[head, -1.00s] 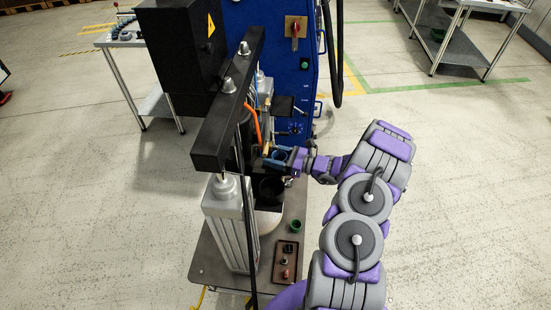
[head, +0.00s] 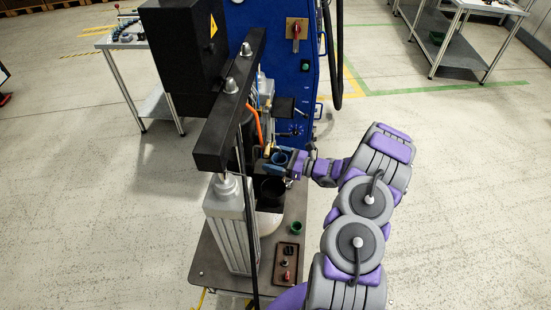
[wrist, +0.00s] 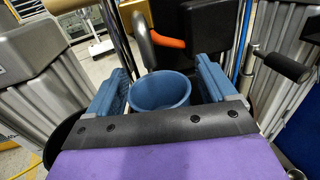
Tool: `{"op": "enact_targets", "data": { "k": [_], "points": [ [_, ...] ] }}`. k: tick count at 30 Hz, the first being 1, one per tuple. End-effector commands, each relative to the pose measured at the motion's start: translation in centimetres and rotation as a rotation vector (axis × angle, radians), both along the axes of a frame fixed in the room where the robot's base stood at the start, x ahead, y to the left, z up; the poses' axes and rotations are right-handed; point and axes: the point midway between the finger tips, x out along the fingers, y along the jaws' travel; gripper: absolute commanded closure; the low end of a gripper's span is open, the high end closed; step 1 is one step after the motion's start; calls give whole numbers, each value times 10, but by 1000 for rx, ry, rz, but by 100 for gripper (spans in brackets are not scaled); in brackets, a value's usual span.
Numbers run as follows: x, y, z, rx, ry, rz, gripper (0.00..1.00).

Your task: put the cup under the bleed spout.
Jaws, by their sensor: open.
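The blue cup (wrist: 160,92) stands between the two blue fingers of my open gripper (wrist: 163,78) in the wrist view. Narrow gaps show between the cup and the fingers. Its open top faces up and its lower part is hidden behind my gripper's dark edge. In the head view the cup (head: 281,157) is small, beside the pump column, with my gripper (head: 284,163) around it from the right. A brass-coloured fitting (head: 267,150), possibly the bleed spout, is just left of the cup. I cannot tell whether the cup is directly below it.
An orange hose (head: 257,125) hangs just behind the cup. A dark open container (head: 271,189) stands in front of it. A small green cup-like piece (head: 296,228) and a brown control box (head: 286,264) are on the pump's base plate.

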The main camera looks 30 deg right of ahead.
Motion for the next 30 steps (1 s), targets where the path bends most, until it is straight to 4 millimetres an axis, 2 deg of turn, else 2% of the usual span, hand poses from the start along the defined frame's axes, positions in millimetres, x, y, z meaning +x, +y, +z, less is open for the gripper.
{"op": "enact_targets", "data": {
  "k": [5,18,24,30],
  "points": [
    [-8,-9,3,1,-1,-2,16],
    [-68,-68,3,-2,1,-3,16],
    [-83,-81,2,0,1,-2,16],
    [-87,-83,2,1,1,0,16]
  ]
}}
